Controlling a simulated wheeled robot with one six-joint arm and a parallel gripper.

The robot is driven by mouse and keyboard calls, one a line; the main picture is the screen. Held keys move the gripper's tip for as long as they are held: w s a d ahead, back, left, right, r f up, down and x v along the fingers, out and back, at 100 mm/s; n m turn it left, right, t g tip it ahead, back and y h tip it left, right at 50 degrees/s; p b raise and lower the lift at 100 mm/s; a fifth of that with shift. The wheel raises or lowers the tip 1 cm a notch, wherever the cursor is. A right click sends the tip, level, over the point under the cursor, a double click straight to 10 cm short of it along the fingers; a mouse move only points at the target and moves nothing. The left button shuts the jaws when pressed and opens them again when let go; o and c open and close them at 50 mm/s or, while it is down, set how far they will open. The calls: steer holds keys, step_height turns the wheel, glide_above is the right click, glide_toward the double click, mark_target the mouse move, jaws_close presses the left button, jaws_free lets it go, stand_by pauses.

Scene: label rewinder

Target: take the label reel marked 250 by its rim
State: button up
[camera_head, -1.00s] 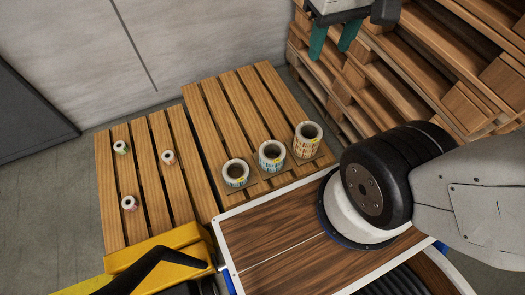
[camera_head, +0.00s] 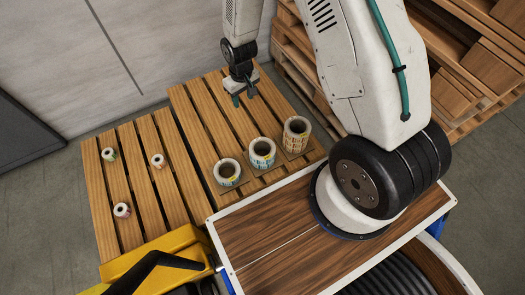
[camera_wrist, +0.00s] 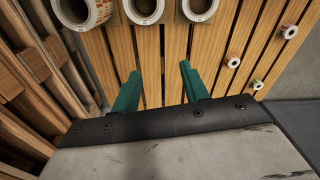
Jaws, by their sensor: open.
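Three larger label reels stand in a row on small boards on the slatted pallet: a low one (camera_head: 227,173), a middle one (camera_head: 262,153) and a tall one (camera_head: 296,134). Their printed marks are too small to read, so I cannot tell which is 250. In the wrist view the tall reel (camera_wrist: 92,12), the middle reel (camera_wrist: 145,8) and the low reel (camera_wrist: 199,7) show at the top edge, partly cut off. My gripper (camera_head: 243,97) is open and empty above the pallet, behind the reels. Its green fingers (camera_wrist: 160,72) point towards the reels, apart from them.
Three small rolls (camera_head: 122,210) lie on the left pallet (camera_head: 100,187). Stacked wooden pallets (camera_head: 455,65) rise at the right. A grey wall (camera_head: 60,60) stands behind. Bare slats lie around my gripper. A yellow part (camera_head: 150,255) is at the front left.

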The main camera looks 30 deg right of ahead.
step_height(320, 180, down, 11)
steer(key=s, duration=0.2)
glide_above(255, 155)
steer(key=shift+n, duration=0.4)
steer(key=f, duration=1.3)
steer(key=shift+a+f, duration=0.25)
steer(key=shift+a, duration=0.05)
steer(key=f, duration=0.7)
steer(key=shift+d, duration=0.2)
jaws_close()
